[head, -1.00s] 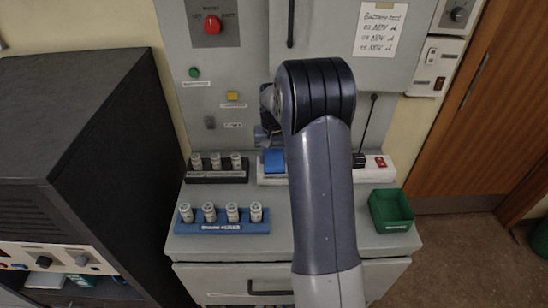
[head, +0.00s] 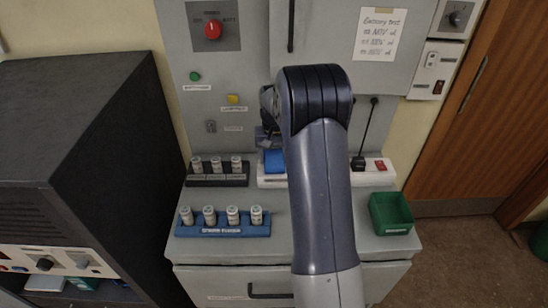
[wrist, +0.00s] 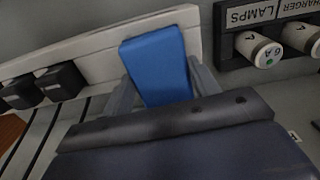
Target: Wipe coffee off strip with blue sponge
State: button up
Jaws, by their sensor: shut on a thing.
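The blue sponge (head: 274,161) is at the back of the console top, over the left part of the white power strip (head: 376,178). In the wrist view the sponge (wrist: 157,62) sits between the two fingers of my gripper (wrist: 162,84), which is shut on it. The sponge lies over the strip (wrist: 98,48) and hides part of it; whether it presses on the strip I cannot tell. I see no clear coffee mark on the visible part of the strip. My arm hides the strip's middle in the head view.
A black plug (head: 358,162) and red switch (head: 381,166) are on the strip's right part. A dark battery rack (head: 217,181) stands just left of the strip, a blue rack (head: 222,230) in front. A green bin (head: 391,213) stands at the right edge.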

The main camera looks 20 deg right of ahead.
jog(key=shift+s+a+f+b, duration=0.25)
jog(key=shift+s+f, duration=0.1)
jog(key=shift+s, duration=0.3)
jog(key=shift+s+a+f+b, duration=0.1)
jog(key=shift+s+a+f, duration=0.15)
jog(key=shift+s, duration=0.35)
jog(key=shift+s+a+b, duration=0.15)
jog(key=shift+s+a, duration=0.15)
jog(key=shift+s, duration=0.4)
jog(key=shift+s+a+b, duration=0.15)
jog(key=shift+s+a, duration=0.1)
jog(key=shift+s, duration=0.4)
jog(key=shift+c, duration=0.4)
jog(key=shift+r, duration=0.1)
jog(key=shift+w+r+p, duration=0.2)
jog(key=shift+r+p, duration=2.1)
jog(key=shift+r, duration=0.95)
notch_tip(320, 180, up, 3)
jog(key=shift+p, duration=0.7)
